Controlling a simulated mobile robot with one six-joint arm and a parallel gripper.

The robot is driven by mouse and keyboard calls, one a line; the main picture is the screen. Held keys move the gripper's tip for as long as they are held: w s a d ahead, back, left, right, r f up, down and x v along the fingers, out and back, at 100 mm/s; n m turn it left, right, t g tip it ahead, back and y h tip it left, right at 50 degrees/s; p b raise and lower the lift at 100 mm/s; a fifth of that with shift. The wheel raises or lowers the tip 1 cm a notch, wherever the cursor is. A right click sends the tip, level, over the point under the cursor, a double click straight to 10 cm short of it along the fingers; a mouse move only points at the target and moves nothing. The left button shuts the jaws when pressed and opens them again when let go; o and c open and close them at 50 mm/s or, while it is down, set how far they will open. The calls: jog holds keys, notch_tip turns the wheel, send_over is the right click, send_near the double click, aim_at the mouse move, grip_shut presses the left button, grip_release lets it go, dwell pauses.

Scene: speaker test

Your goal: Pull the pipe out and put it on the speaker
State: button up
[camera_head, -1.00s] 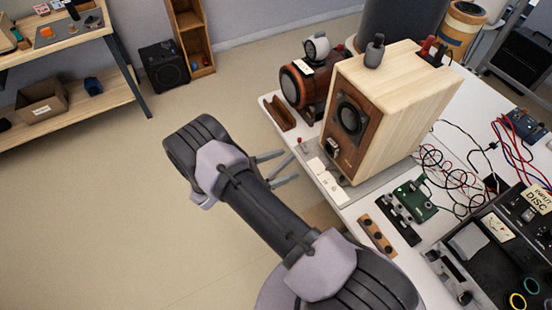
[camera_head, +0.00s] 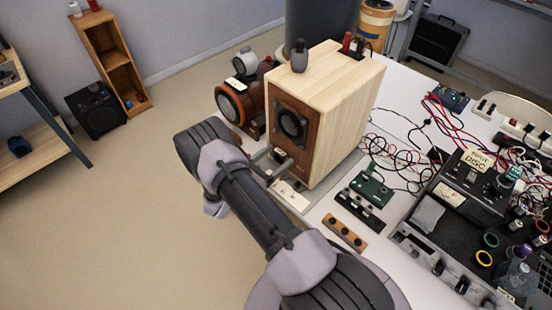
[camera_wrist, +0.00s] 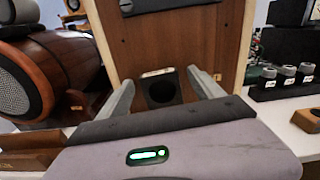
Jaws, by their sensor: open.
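The wooden speaker (camera_head: 345,100) stands upright on the white table, its brown front panel (camera_wrist: 185,45) facing my gripper. A short dark pipe (camera_wrist: 161,90) with a round opening and a pale label on top shows low on that panel. The pipe also shows small in the head view (camera_head: 281,156). My gripper (camera_wrist: 160,79) is open, with one finger on each side of the pipe. I cannot tell whether the fingers touch it. In the head view, my gripper (camera_head: 268,166) is at the speaker's lower front, partly hidden by my arm.
A dark bottle-shaped object (camera_head: 299,56) stands on the speaker's top, with bare wood around it. A round red-brown wooden device (camera_wrist: 62,75) is close on the left. Dark knobbed boxes (camera_wrist: 285,85) and cables crowd the table's right side.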

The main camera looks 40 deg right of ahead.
jog(key=c, duration=1.6)
jog(key=shift+o, duration=0.2)
jog(key=s+a+b, duration=0.1)
jog(key=a, duration=0.8)
jog(key=shift+s+a, duration=0.15)
dwell(0.3)
